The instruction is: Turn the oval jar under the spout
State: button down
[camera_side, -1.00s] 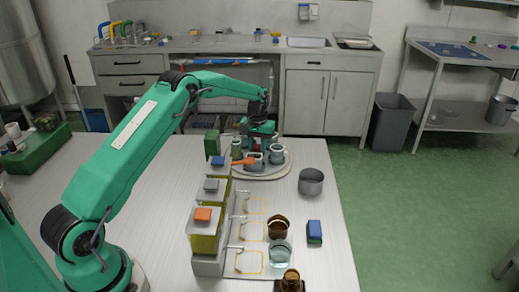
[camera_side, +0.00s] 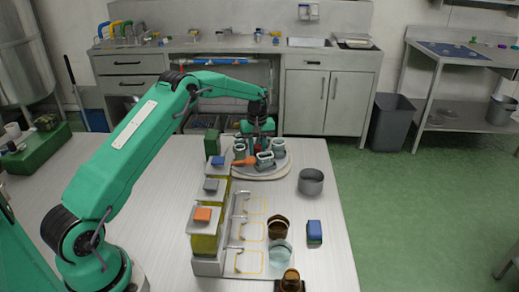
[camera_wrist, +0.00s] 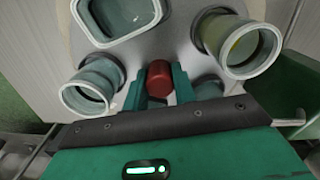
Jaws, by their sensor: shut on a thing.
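A round turntable (camera_side: 262,176) carries several grey-rimmed jars. In the wrist view an angular oval-mouthed jar (camera_wrist: 150,14) is at the top left, cut by the frame edge. Round jars stand at its left (camera_wrist: 92,88) and right (camera_wrist: 240,46); the right one looks yellowish inside. My gripper (camera_wrist: 159,88) is shut on a red knob (camera_wrist: 159,78) among the jars. In the side view my gripper (camera_side: 256,143) is low over the turntable. An orange spout (camera_side: 244,162) reaches over the turntable beside the front jar (camera_side: 265,160); I cannot tell whether they line up.
A grey pot (camera_side: 311,181), brown jars (camera_side: 278,227), a glass jar (camera_side: 280,254) and a blue block (camera_side: 314,231) are to the right.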

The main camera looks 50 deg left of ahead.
aim_at(257, 146)
jog(key=shift+r+n, duration=0.1)
jog(key=shift+n, duration=2.8)
jog(key=c, duration=1.1)
grip_release()
jog(key=shift+r, duration=3.9)
